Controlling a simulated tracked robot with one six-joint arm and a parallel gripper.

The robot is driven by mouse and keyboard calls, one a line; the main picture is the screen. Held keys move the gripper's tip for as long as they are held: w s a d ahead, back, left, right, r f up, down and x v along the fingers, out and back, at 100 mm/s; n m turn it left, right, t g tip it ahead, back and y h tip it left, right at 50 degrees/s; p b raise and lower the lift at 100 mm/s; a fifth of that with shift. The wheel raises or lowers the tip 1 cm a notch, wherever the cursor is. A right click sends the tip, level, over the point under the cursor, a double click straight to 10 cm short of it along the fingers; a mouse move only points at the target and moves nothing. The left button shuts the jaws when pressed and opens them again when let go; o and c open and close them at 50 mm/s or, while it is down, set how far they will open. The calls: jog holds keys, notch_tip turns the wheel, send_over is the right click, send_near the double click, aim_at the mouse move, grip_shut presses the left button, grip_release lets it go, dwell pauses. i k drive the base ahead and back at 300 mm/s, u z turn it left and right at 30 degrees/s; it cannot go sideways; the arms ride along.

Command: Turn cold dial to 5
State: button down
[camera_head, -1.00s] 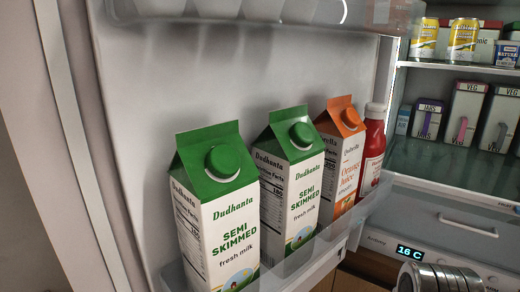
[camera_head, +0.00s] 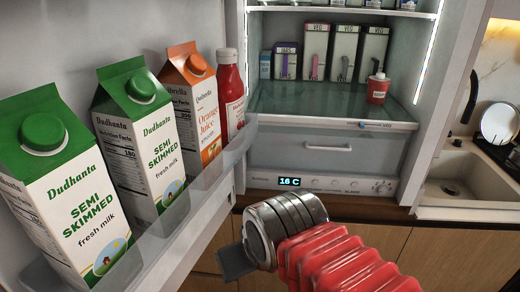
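The fridge's control panel (camera_head: 325,184) runs along the bottom of the open fridge, under the drawer. Its lit display (camera_head: 289,182) reads 16 C. Small round knobs (camera_head: 384,186) sit at the panel's right end; their markings are too small to read, so I cannot tell the cold dial's setting. My arm, with red bellows and metal rings, reaches in from the lower right. A dark flat part of my gripper (camera_head: 236,263) shows at its end, below and in front of the panel, apart from it. Whether its fingers are open is hidden.
The open fridge door at left holds two milk cartons (camera_head: 140,130), an orange juice carton (camera_head: 195,108) and a red bottle (camera_head: 231,95). A drawer (camera_head: 328,150) and glass shelf are above the panel. A sink (camera_head: 462,180) and counter stand at right.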

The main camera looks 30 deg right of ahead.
aim_at(382, 190)
jog(key=z, duration=0.75)
jog(key=k, duration=0.45)
jog(key=z, duration=0.45)
jog(key=i, duration=0.45)
jog(key=u, duration=0.05)
